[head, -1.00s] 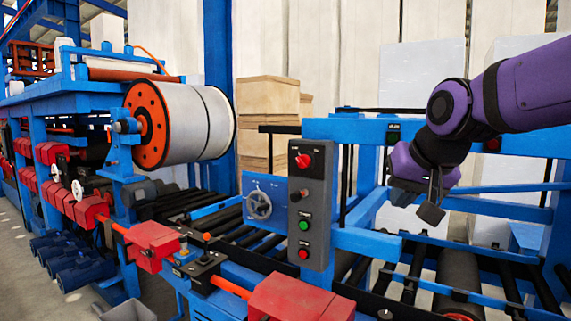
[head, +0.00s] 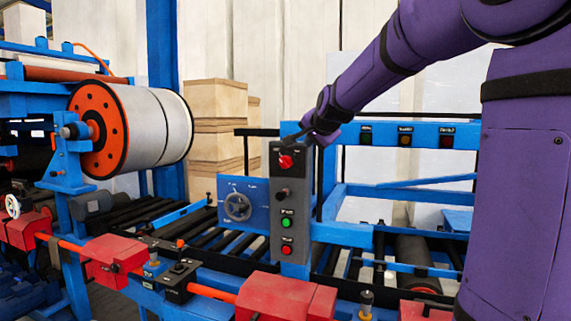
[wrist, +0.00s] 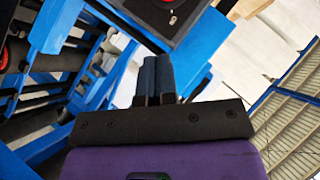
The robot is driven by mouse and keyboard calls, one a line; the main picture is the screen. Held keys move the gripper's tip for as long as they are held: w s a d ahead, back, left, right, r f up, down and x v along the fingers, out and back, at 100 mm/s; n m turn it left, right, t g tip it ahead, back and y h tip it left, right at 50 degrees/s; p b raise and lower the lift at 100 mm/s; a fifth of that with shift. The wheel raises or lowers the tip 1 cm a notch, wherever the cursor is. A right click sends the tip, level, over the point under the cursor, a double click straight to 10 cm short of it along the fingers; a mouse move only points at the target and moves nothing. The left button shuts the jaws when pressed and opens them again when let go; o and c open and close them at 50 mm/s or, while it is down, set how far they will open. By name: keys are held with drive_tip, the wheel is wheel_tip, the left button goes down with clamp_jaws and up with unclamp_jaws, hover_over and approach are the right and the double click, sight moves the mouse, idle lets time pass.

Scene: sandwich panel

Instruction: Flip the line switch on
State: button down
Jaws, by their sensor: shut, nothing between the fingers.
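A grey control box (head: 290,210) stands upright on the blue machine frame. It carries a red knob (head: 286,162) at the top, a dark switch (head: 282,193) below it, a green button (head: 286,223) and a red button (head: 287,250). The labels are too small to read, so I cannot tell which one is the line switch. My gripper (head: 292,139) is at the box's top edge, just above the red knob; I cannot tell whether it touches. In the wrist view its two dark fingers (wrist: 157,75) are together, and part of the box (wrist: 158,14) shows beyond them.
A blue crossbar with small labelled buttons (head: 405,138) runs to the right. Red housings (head: 285,296) and a small dark lever box (head: 178,278) lie in front. A large roll (head: 150,126) stands left.

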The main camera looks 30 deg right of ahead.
approach(290, 166)
drive_tip(key=w+d, duration=0.3)
drive_tip(key=shift+w+d+f, duration=0.15)
drive_tip(key=shift+d+f, duration=0.1)
drive_tip(key=shift+d, duration=0.05)
drive_tip(key=shift+w+a+f, duration=0.5)
drive_tip(key=shift+a+f, duration=0.1)
drive_tip(key=shift+f, duration=0.05)
drive_tip(key=shift+w+a+f, duration=0.3)
drive_tip(key=shift+w+f, duration=0.2)
drive_tip(key=shift+f, duration=0.15)
drive_tip(key=shift+a, duration=0.1)
